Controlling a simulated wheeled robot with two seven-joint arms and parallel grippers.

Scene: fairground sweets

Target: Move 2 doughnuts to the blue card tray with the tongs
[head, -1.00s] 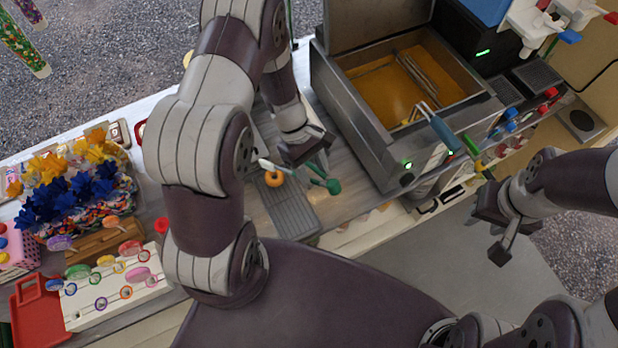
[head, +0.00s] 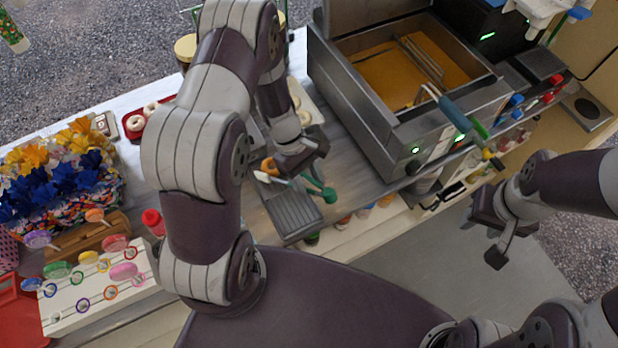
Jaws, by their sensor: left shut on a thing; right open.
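My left gripper (head: 308,160) is shut on the tongs, whose teal-green end (head: 329,194) and pale tip (head: 268,178) show past the fingers. A golden-brown doughnut (head: 268,166) is at the pale tip, over or beside the grey ribbed rack (head: 288,212); I cannot tell whether it is gripped. Pale doughnuts (head: 304,117) lie on a light tray behind my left forearm. More pale doughnuts (head: 135,122) sit on a red tray at the left. I cannot make out the blue card tray. My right gripper (head: 490,232) is open and empty, in front of the counter.
The steel fryer (head: 400,80) with amber oil stands right of my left gripper. Blue- and green-handled tools (head: 455,112) stick out over its front edge. Paper flowers (head: 62,170) and a white lollipop board (head: 100,292) fill the left. Jars (head: 186,48) stand behind my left arm.

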